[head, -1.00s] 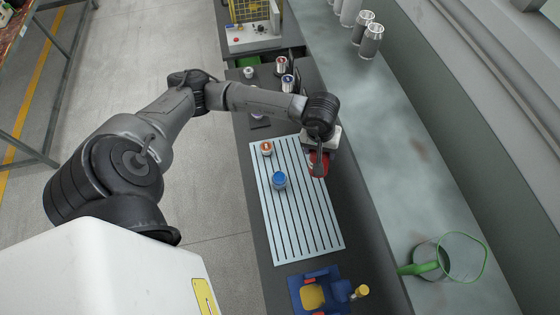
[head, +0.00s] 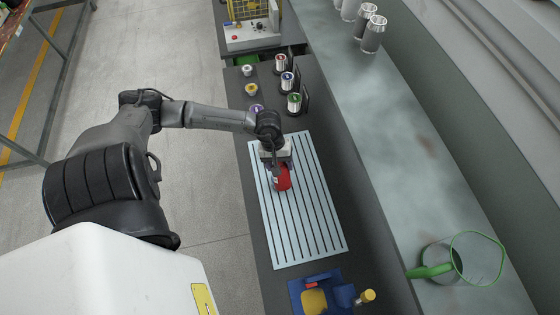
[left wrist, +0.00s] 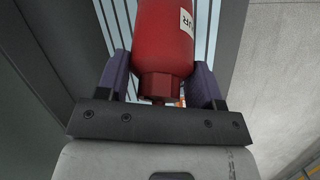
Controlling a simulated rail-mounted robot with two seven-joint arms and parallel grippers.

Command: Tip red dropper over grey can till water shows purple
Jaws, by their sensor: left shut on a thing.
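The red dropper (head: 283,180) is a red bottle over the pale slatted mat (head: 312,215). My left gripper (head: 275,165) is shut on it. In the left wrist view the dropper (left wrist: 163,40) sits between the purple fingers of the gripper (left wrist: 160,75), with part of a white label and a red hexagonal end showing. Its exact tilt is hard to tell. No can shows on the mat in the head view; the gripper and dropper cover the spot where the blue-topped one stood. The water's colour cannot be seen. My right gripper is not in view.
Small tins with white, yellow and purple tops (head: 251,89) stand beyond the mat, near canisters banded red, blue and green (head: 294,103). A blue holder (head: 318,296) lies at the near end. A green-handled clear jug (head: 440,262) and silver cans (head: 373,35) stand on the right ledge.

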